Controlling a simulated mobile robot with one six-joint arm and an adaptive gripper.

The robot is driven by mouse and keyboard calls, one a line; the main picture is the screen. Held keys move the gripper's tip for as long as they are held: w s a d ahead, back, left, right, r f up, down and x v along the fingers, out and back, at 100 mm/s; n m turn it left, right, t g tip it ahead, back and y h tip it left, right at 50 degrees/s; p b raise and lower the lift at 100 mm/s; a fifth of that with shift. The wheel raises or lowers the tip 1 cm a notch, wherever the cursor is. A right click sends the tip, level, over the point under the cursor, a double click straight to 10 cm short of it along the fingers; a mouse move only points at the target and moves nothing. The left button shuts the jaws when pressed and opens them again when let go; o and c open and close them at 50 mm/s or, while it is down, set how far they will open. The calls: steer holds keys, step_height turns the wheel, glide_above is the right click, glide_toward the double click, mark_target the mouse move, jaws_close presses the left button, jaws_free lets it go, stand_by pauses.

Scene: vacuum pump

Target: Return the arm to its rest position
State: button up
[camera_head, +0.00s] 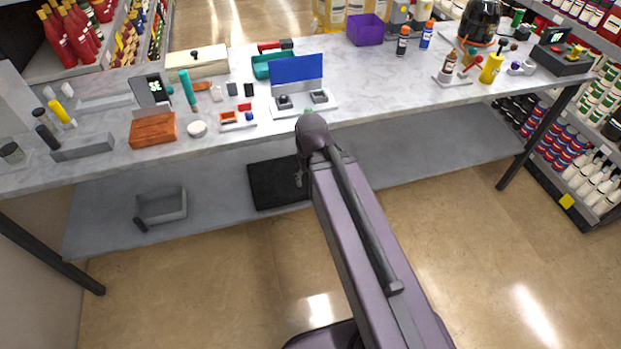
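My arm rises from the bottom right of the view and reaches forward to the front edge of the marble table (380,107). It ends in view at a dark rounded joint near the middle. My gripper is not visible; the joint and arm hide what lies beyond. A small green bit shows just above the joint, and I cannot tell what it belongs to.
On the table are a blue panel on a white base (297,70), an orange-brown block (153,129), a purple bin (365,29) and a yellow container (491,67). A grey bin (161,206) sits on the lower shelf. Stocked shelves stand right; the floor in front is clear.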

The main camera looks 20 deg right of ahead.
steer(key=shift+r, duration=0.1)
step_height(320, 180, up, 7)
steer(key=p, duration=0.7)
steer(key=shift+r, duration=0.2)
